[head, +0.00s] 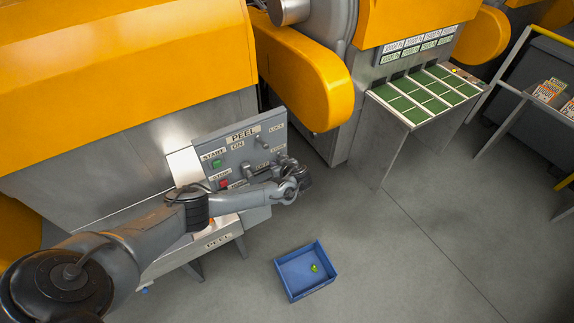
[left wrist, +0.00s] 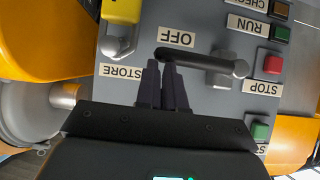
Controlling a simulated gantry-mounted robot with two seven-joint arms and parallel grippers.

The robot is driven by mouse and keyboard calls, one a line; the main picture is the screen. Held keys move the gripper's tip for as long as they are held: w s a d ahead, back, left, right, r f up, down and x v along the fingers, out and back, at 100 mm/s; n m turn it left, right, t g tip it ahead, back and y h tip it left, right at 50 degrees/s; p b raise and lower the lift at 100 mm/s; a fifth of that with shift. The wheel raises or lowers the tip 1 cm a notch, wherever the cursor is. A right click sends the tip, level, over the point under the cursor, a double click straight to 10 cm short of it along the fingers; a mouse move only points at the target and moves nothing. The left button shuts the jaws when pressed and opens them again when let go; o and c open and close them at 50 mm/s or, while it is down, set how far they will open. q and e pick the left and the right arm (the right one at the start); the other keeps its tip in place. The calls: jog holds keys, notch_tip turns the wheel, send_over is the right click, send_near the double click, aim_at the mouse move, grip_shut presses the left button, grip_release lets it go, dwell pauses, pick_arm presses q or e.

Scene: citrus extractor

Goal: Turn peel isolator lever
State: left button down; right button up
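The grey peel panel (head: 235,160) stands at the machine's front in the head view. In the left wrist view the dark lever (left wrist: 205,60) lies across the panel. It runs from a round pivot at the right to a tip beside the "OFF" label (left wrist: 175,37). My left gripper (left wrist: 161,64) has its two dark fingers close together, with the fingertips at the lever's free end. Whether they touch it I cannot tell. In the head view the left gripper (head: 298,174) is at the panel's lower right, its fingertips mostly hidden. My right gripper is not in view.
A yellow padlock-like piece (left wrist: 121,11) hangs by the "STORE" label, close to the fingers. Green (left wrist: 260,131) and red (left wrist: 272,63) buttons sit on the panel. A blue crate (head: 293,291) with a small green item stands on the floor. Open floor lies to the right.

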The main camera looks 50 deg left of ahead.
pick_arm(q)
jog(key=shift+s+f, duration=0.15)
jog(key=shift+f, duration=0.3)
jog(key=shift+a, duration=0.1)
